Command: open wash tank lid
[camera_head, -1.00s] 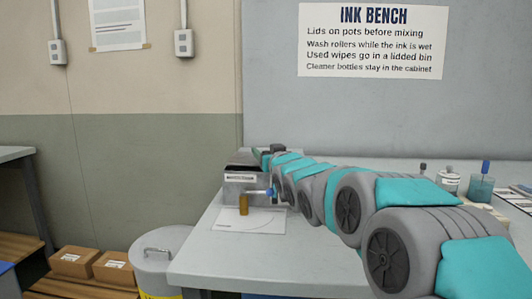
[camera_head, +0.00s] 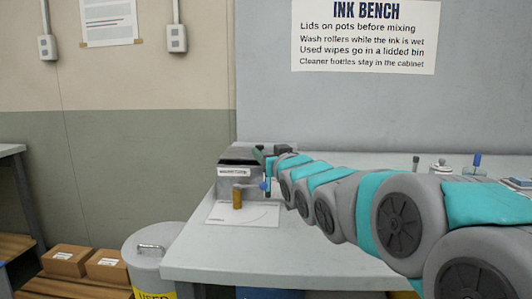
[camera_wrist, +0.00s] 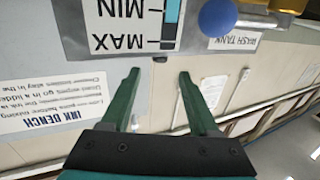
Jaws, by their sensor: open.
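The wash tank (camera_head: 228,188) is a grey metal box at the back left of the bench, with a white label on its front. Its top (camera_head: 240,154) looks dark; the lid's outline is too small to make out. My gripper (camera_wrist: 159,75) is open and empty. In the wrist view its two green fingers point at the tank's grey face, just short of a MAX/MIN level gauge (camera_wrist: 130,25). A blue knob (camera_wrist: 217,17) lies beyond the right finger, beside the WASH TANK label (camera_wrist: 234,41). In the head view my arm partly hides the tank's right side.
Small pots (camera_head: 441,168) stand at the back right of the bench (camera_head: 215,262). A lidded bin (camera_head: 150,262) stands left of the bench, with cardboard boxes beside it.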

